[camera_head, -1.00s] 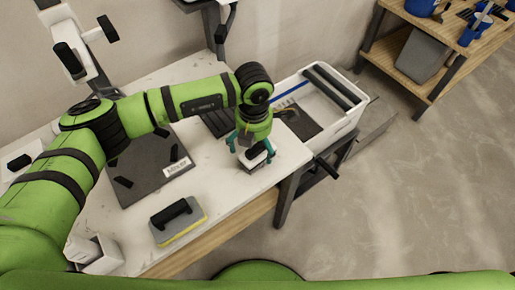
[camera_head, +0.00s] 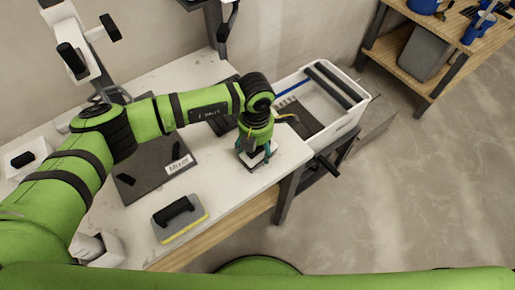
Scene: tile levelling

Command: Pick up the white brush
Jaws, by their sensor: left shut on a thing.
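The white brush (camera_head: 259,164) is on the white worktop near its right edge, mostly hidden under my left gripper (camera_head: 254,155). The left gripper points down from above, with its teal fingers closed in on the sides of the brush. I cannot tell whether the brush is touching the worktop. My right gripper is not in view.
A sponge float with a black handle (camera_head: 180,218) lies at the worktop's front. A dark grey tile with a white label (camera_head: 154,172) lies behind it. A white washing tub (camera_head: 340,129) stands right of the worktop. A wooden shelf (camera_head: 399,70) stands at upper right.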

